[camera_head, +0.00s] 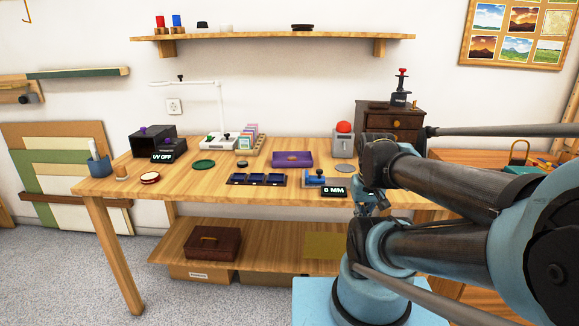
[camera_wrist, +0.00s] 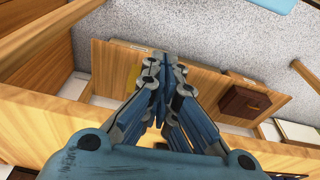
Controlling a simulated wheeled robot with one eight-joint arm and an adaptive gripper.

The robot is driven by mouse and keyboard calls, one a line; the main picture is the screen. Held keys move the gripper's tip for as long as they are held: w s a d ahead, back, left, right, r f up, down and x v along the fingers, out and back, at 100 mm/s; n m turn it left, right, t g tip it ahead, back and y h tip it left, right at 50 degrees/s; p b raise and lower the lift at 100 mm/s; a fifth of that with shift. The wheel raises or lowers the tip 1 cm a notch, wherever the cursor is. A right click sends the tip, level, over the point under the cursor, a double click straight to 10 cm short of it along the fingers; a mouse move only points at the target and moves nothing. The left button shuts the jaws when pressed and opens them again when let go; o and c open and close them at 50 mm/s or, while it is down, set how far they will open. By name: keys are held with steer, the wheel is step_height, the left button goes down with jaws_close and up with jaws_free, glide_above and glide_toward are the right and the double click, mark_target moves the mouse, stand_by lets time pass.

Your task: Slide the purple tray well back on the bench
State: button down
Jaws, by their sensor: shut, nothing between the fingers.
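The purple tray (camera_head: 292,159) lies flat on the wooden bench (camera_head: 215,180), right of the middle and behind the row of dark blue small trays. It looks empty. My gripper (camera_head: 372,206) is at the bench's front edge, right of and nearer than the tray, clear of it. In the wrist view my gripper (camera_wrist: 163,66) is shut with its fingers together and nothing between them. The purple tray is not seen in the wrist view.
Dark blue trays (camera_head: 257,179), a blue device (camera_head: 315,178) and a "0 MM" display (camera_head: 334,191) stand in front of the tray. A grey box with a red dome (camera_head: 343,140) stands to its right, a card rack (camera_head: 249,143) to its left. Bare bench shows behind it.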

steer(key=shift+r, duration=0.1)
steer(key=shift+g, duration=0.5)
steer(key=w+a+r, duration=0.2)
steer(key=w+r, duration=0.2)
steer(key=w+a+r, duration=0.2)
steer(key=w+r, duration=0.1)
steer(key=w, duration=0.2)
steer(key=w+a+r, duration=0.3)
steer(key=w+r, duration=0.1)
steer(key=w, duration=0.1)
steer(key=shift+w+r, duration=0.15)
steer(key=shift+r, duration=0.2)
steer(key=w+a+r, duration=0.2)
steer(key=w+a, duration=0.5)
steer(key=w, duration=0.1)
steer(key=g, duration=0.1)
glide_above(290, 171)
steer(key=shift+m, duration=0.3)
step_height(290, 171, down, 11)
steer(key=shift+s+a+r, duration=0.1)
